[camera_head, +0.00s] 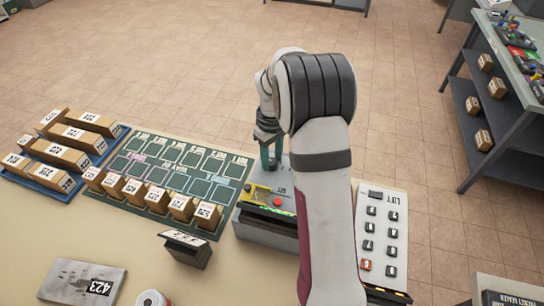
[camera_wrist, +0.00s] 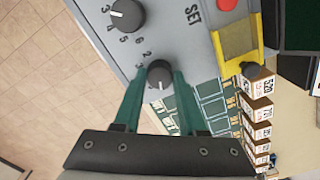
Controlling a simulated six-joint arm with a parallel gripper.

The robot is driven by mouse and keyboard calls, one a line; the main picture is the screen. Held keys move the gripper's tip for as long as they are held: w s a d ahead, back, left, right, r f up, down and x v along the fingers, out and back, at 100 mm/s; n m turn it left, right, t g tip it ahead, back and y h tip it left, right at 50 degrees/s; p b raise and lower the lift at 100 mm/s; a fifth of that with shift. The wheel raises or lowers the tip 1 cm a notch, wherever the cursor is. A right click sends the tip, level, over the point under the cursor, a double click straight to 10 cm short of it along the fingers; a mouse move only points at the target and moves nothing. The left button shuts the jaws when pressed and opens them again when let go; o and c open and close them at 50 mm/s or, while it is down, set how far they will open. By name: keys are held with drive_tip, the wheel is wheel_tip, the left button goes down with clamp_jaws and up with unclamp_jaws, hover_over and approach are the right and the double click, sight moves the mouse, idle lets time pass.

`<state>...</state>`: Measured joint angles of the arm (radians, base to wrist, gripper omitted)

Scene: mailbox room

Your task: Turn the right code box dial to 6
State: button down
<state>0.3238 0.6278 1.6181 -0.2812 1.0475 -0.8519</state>
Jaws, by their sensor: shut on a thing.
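The grey code box (camera_head: 262,228) stands at the table's far edge, partly hidden by my arm. In the wrist view, a black dial (camera_wrist: 158,74) sits between the two green fingers of my gripper (camera_wrist: 160,76), which are shut on its sides. Its pale mark points down in the picture; the digits around it are mostly hidden. Another black dial (camera_wrist: 127,15) is free at the top, with 3, 4, 5 and 6 beside it. Going by the mat's side, the held dial is the left of these two. In the head view, my gripper (camera_head: 268,160) is pointed down at the box.
A red button (camera_head: 277,202) and yellow panel (camera_head: 257,194) are on the box's near side. A green mat (camera_head: 150,172) with several cartons lies left. A lift button panel (camera_head: 375,209) stands right. A small sign (camera_head: 187,247) stands in front.

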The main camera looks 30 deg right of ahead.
sight(272, 161)
drive_tip(key=shift+n, duration=0.6)
drive_tip(key=shift+c, duration=2.3)
unclamp_jaws()
drive_tip(key=shift+r, duration=0.1)
wheel_tip(272, 161, up, 16)
drive_tip(key=shift+f, duration=0.2)
